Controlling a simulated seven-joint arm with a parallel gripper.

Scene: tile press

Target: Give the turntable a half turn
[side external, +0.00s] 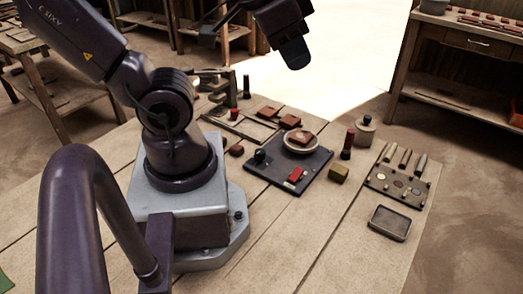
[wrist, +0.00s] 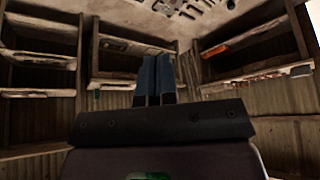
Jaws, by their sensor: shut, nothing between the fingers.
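The turntable (side external: 303,151) is a pale round disc on a dark square plate (side external: 272,172) on the bench. A reddish-brown tile (side external: 301,137) lies on the disc. A black knob (side external: 260,156) and a red block (side external: 296,174) are at the plate's left and front. My gripper (side external: 294,54) is high above the bench, well clear of the turntable. In the wrist view its two blue-grey fingers (wrist: 154,78) are together with nothing between them. The turntable does not show in the wrist view.
A wooden frame (side external: 240,127) and brown tiles (side external: 290,121) lie behind the plate. A dark red bottle-like piece (side external: 347,145), a grey pot (side external: 365,131) and an olive block (side external: 339,173) stand to its right. Farther right are a tool rack (side external: 396,187) and a shallow tray (side external: 389,223). The front bench is clear.

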